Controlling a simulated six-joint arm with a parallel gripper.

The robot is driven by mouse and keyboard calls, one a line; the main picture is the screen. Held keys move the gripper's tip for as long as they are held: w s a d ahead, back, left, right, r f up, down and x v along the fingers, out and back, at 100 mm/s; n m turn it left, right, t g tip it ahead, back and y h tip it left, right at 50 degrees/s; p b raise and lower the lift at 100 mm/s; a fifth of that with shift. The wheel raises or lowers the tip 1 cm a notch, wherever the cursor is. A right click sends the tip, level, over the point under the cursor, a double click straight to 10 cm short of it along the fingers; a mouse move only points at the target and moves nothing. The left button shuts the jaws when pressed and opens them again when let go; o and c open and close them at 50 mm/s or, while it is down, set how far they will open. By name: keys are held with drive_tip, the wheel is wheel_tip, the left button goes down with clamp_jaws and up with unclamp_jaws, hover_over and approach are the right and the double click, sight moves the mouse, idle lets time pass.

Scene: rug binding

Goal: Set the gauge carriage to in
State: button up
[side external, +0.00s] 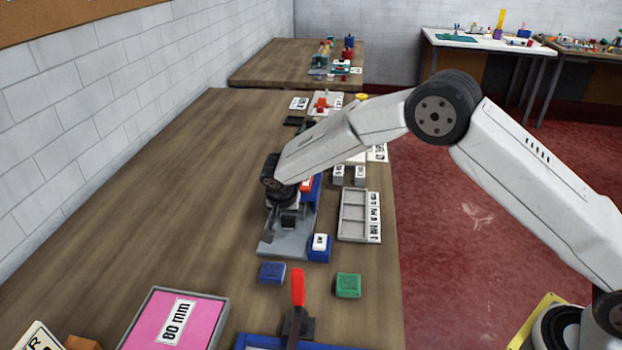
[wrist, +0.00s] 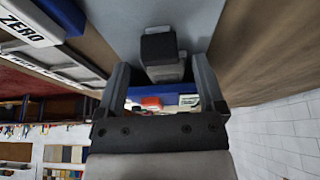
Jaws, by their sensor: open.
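The gauge stands on a grey base plate (side external: 275,243) on the long wooden table. In the wrist view a light grey block with a dark top (wrist: 160,52), which looks like the gauge carriage, stands on the grey plate (wrist: 130,15). My gripper (wrist: 160,80) is open, with one finger on each side of that block's line. I cannot tell whether either finger touches it. In the side view my gripper (side external: 285,217) is low over the plate and hides most of the carriage. A blue block with a white label (side external: 319,247) stands at the plate's near right corner; the wrist view shows a "ZERO" label (wrist: 22,27).
A grey compartment tray (side external: 354,215) lies to the right. A blue block (side external: 271,272) and a green block (side external: 348,285) sit nearer the camera, beside a red-handled clamp (side external: 298,288). A pink "80 mm" box (side external: 150,325) is at front left. The table's left side is clear.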

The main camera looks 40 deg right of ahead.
drive_tip(key=shift+x, duration=1.2)
clamp_jaws()
